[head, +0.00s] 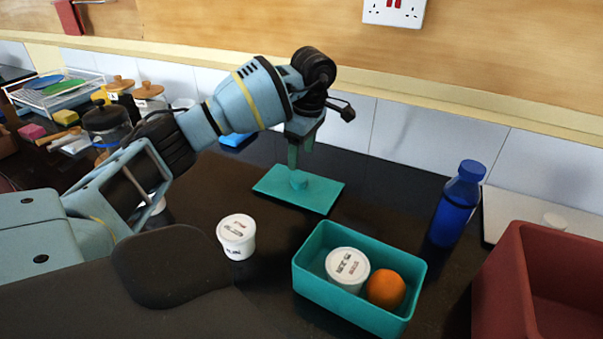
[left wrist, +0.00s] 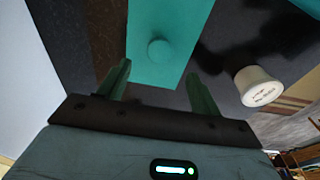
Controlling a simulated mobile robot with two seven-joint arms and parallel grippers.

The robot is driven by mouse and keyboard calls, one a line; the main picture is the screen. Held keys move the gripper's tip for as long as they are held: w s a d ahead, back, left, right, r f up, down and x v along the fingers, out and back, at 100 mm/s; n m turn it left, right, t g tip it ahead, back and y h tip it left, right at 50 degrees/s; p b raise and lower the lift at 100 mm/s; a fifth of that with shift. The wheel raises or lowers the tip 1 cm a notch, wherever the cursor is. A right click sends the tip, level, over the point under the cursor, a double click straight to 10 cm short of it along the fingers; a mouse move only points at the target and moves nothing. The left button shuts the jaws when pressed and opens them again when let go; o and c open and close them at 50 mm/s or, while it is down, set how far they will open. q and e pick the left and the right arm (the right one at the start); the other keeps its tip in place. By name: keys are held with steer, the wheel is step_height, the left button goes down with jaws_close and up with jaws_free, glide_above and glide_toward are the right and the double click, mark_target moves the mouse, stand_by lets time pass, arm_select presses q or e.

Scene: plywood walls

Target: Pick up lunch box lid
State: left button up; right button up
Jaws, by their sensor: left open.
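The teal lunch box lid (head: 322,190) lies flat on the dark counter, with a round knob on top. It also shows in the left wrist view (left wrist: 190,22), its knob (left wrist: 160,49) just ahead of the fingers. My left gripper (head: 302,160) points down over the lid, near the knob. In the left wrist view its green fingers (left wrist: 160,84) are apart, on either side of the knob, with nothing between them. I cannot tell whether they touch the lid. The teal lunch box (head: 338,299) holds a white tub (head: 347,266) and an orange (head: 385,289). My right gripper is not seen.
A white tub (head: 237,236) stands left of the lunch box and also shows in the wrist view (left wrist: 258,86). A blue bottle (head: 456,205) and a dark red crate (head: 510,285) are at the right. A glass jug (head: 106,125) and dish rack (head: 58,92) are at the left.

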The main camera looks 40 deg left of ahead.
mark_target(299, 178)
arm_select(q)
step_height(299, 178, down, 2)
steer(key=shift+a, duration=0.1)
steer(key=shift+f, duration=0.45)
steer(key=f, duration=0.4)
steer(key=shift+a+f+p, duration=0.25)
steer(key=shift+p, duration=0.05)
steer(key=c, duration=1)
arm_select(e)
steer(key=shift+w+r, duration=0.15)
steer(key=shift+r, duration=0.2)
